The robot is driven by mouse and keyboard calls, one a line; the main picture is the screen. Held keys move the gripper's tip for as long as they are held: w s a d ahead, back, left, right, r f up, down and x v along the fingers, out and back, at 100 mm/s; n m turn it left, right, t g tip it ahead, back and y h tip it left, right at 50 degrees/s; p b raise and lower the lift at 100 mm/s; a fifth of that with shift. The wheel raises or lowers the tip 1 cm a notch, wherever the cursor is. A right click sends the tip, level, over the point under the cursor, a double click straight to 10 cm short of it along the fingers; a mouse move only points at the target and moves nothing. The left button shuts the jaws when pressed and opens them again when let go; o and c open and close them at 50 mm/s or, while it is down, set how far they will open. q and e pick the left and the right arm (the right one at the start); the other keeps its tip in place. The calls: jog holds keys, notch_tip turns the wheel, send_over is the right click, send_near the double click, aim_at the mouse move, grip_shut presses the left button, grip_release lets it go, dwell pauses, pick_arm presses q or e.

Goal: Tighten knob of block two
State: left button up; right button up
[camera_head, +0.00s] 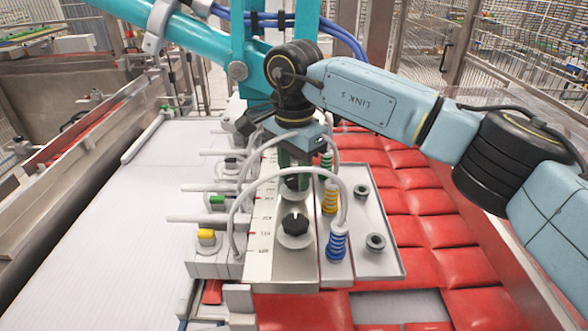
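My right gripper (294,172) points down over the metal plate with the ruler scale (262,225). Its fingers are at or just above a knob on a pale round base (295,191), which they mostly hide. I cannot tell whether they touch or grip the knob. A black knob (295,223) with a pale round base stands uncovered nearer to me on the same plate. The blocks at the left carry a yellow button (206,236) and a green button (217,201). Block numbers are not readable. My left gripper is not in view.
Blue (337,242) and yellow (330,198) coiled fittings stand right of the knobs. Red padded cushions (430,205) lie at the right; a white conveyor surface (110,220) is clear at the left.

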jog(key=c, duration=0.4)
jog(key=shift+o, duration=0.2)
jog(key=m+b, duration=0.1)
jog(key=m, duration=0.4)
jog(key=shift+w+m+b, duration=0.1)
jog(key=shift+m+b, duration=0.2)
jog(key=shift+b, duration=0.05)
jog(key=m+b, duration=0.1)
jog(key=m, duration=0.5)
jog(key=shift+w, duration=0.1)
jog(key=m+b, duration=0.1)
jog(key=m, duration=0.5)
jog(key=shift+w+m, duration=0.1)
jog(key=shift+m, duration=0.2)
jog(key=m+b, duration=0.1)
jog(key=m, duration=0.4)
jog(key=shift+d+r+m, duration=0.1)
jog(key=shift+m, duration=0.2)
jog(key=shift+w, duration=0.1)
